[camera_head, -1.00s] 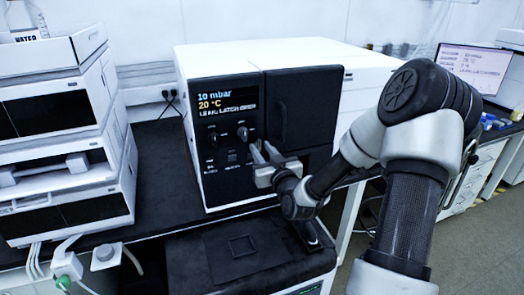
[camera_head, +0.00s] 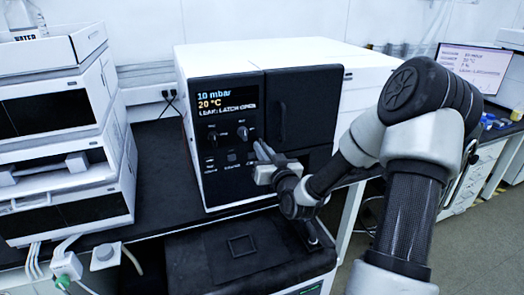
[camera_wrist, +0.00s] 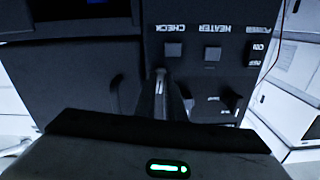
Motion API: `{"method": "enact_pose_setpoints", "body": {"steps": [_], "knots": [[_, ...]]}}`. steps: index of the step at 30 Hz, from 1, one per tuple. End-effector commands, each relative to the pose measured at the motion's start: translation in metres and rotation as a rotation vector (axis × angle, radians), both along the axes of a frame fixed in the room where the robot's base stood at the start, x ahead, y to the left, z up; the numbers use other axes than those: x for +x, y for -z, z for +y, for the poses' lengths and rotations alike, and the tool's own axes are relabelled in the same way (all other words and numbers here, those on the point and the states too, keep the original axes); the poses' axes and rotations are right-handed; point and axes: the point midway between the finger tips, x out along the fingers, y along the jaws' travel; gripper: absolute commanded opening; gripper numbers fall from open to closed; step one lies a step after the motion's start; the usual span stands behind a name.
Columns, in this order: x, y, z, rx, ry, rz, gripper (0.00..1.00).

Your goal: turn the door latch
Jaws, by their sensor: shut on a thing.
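The instrument (camera_head: 228,190) has a black front panel and a dark door (camera_head: 305,110) to its right. My gripper (camera_head: 262,155) is at the panel's right side, by the seam with the door, with its fingers close together. In the wrist view the fingers (camera_wrist: 172,95) reach toward the seam between the panel (camera_wrist: 205,75) and the door (camera_wrist: 75,80). My gripper is shut on the door latch, which the fingers mostly hide, so its angle cannot be told.
Two knobs sit on the panel, one (camera_head: 242,132) just above and left of my gripper. CHECK (camera_wrist: 173,50) and HEATER (camera_wrist: 212,53) buttons are close to the fingers. A white module stack (camera_head: 65,130) stands left. Black bench top (camera_head: 160,165) is clear between.

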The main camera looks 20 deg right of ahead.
Motion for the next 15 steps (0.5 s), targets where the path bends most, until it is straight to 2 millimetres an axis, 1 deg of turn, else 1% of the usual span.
{"method": "enact_pose_setpoints", "body": {"steps": [15], "knots": [[0.0003, 0.0001, -0.0017, 0.477, 0.000, -0.004, 0.00]]}}
